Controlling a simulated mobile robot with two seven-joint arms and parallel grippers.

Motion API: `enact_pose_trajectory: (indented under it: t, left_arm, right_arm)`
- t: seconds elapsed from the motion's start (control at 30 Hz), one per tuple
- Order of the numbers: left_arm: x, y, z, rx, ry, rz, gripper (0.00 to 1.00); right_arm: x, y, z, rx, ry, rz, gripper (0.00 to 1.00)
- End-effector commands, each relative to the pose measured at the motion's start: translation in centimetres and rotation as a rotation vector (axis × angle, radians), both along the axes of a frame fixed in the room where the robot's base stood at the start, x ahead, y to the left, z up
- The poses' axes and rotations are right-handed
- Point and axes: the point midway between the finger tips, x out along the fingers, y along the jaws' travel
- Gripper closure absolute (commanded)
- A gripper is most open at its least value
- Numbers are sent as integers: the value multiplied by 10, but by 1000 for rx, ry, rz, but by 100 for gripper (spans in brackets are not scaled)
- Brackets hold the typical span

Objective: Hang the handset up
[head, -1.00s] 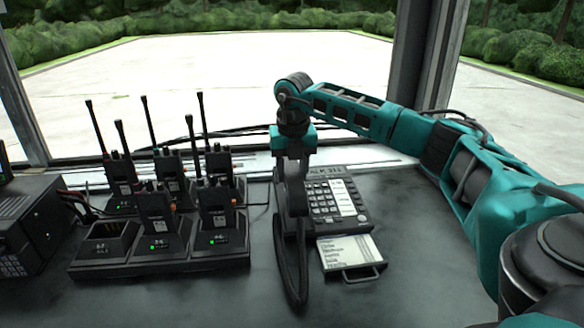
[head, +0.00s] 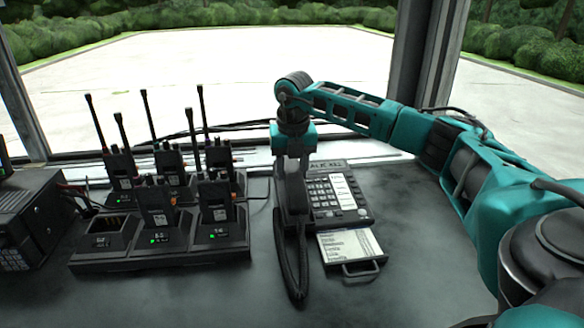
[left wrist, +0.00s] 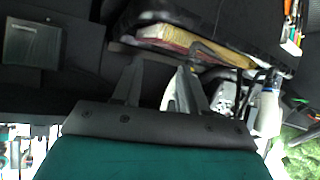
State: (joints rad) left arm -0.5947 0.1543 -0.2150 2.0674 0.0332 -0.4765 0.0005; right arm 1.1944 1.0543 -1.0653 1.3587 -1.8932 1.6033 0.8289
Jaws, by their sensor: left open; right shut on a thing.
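The desk phone (head: 349,200) stands on the dark desk, with a keypad and a pulled-out card tray (head: 350,246) at its front. My right gripper (head: 293,172) points down over the phone's left side and is shut on the black handset (head: 293,200). The gripper hides part of the handset. Whether the handset touches the cradle cannot be told. A coiled cord (head: 300,270) loops from the handset toward the desk's front. My left gripper shows only in the left wrist view (left wrist: 162,88), open with nothing between its fingers.
Several handheld radios stand in a charger rack (head: 165,256) left of the phone; one front slot is empty. A black radio unit (head: 28,225) is at the far left. Cables run along the window sill.

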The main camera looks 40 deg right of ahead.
Motion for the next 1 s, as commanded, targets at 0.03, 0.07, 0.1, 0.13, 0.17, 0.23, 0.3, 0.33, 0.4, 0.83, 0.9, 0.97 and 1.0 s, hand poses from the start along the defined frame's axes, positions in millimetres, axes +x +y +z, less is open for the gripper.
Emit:
enact_pose_trajectory:
  t: [0.03, 0.07, 0.1, 0.13, 0.17, 0.23, 0.3, 0.33, 0.4, 0.83, 0.9, 0.97, 1.0]
  left_arm:
    - [0, 0, 2, -1, 0, 1, 57]
    - [0, 0, 2, -2, 0, 1, 57]
    - [0, 0, 3, -2, 0, 1, 57]
    - [0, 0, 4, -2, 1, 2, 57]
    - [0, 0, 4, -3, 0, 3, 57]
    - [0, -1, 4, -4, 0, 4, 57]
    - [0, -1, 4, -6, 0, 5, 57]
    - [0, -1, 4, -6, 0, 5, 57]
    - [0, -1, 4, -7, 0, 6, 57]
    - [0, -1, 10, -6, 0, 5, 57]
    - [0, -1, 10, -6, 0, 5, 57]
    - [0, -1, 10, -5, -1, 4, 57]
    - [0, -1, 9, -4, -1, 4, 57]
  right_arm:
    - [0, 0, 1, 1, -1, 0, 97]
    - [0, 0, 1, 1, -1, 0, 97]
    - [0, 0, 1, 1, -1, 0, 97]
    - [0, 0, 1, 1, -1, 0, 97]
    - [0, 0, 0, 1, -1, 0, 97]
    - [0, 0, 0, 1, -1, 0, 97]
    - [0, 0, 0, 0, -1, 0, 97]
    - [0, 0, 0, 0, -1, 0, 97]
    - [0, 0, 0, 0, -1, 0, 97]
    - [0, 0, 0, 0, -1, 0, 97]
    - [0, 0, 0, 0, -1, 0, 97]
    - [0, 0, -1, 0, -1, 0, 97]
    - [0, 0, -1, 0, -1, 0, 97]
